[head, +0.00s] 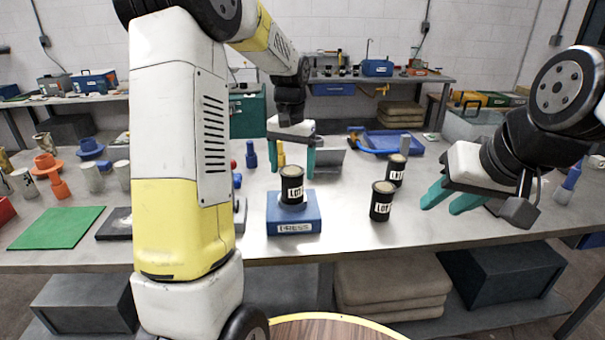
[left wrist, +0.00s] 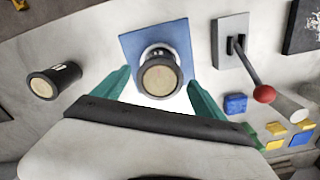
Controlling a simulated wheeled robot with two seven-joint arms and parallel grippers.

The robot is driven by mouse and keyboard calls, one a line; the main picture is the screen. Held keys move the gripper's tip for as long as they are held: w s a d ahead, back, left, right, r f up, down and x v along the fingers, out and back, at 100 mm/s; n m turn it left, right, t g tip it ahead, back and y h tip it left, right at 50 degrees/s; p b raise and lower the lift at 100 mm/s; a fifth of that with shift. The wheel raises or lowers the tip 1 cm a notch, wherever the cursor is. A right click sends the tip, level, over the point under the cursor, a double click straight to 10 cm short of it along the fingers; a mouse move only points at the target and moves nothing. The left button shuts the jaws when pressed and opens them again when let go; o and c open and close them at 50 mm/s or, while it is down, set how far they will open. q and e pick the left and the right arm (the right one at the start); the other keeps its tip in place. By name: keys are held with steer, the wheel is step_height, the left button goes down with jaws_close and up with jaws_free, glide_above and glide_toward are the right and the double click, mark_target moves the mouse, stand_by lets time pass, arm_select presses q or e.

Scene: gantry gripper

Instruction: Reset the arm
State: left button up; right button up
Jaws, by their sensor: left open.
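My left gripper (head: 291,172) is open above the blue press block (head: 292,226) in the head view. A black canister with a white label (head: 292,190) stands upright on the block, below the fingers. In the left wrist view my left gripper (left wrist: 158,76) has its teal fingers apart, on either side of the canister (left wrist: 160,76), with no visible contact. My right gripper (head: 440,208) hangs over the right part of the table, its teal fingers apart and nothing seen between them.
Two more black canisters (head: 382,202) (head: 396,170) stand right of the press on the table. A lever with a red knob (left wrist: 264,94) is beside the press. A green mat (head: 56,228) and several orange and blue parts lie at left. A blue tray (head: 400,142) lies farther back.

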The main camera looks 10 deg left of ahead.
arm_select(q)
steer(key=shift+r, duration=0.35)
steer(key=shift+s+r, duration=0.2)
steer(key=shift+r, duration=0.05)
steer(key=s+d+r+t+h, duration=0.1)
steer(key=s+r+t, duration=0.2)
steer(key=s, duration=0.9)
steer(key=s+d+r+n+t+h, duration=0.1)
steer(key=s+r+t, duration=0.2)
steer(key=s, duration=0.9)
step_height(320, 180, up, 3)
steer(key=shift+f, duration=0.1)
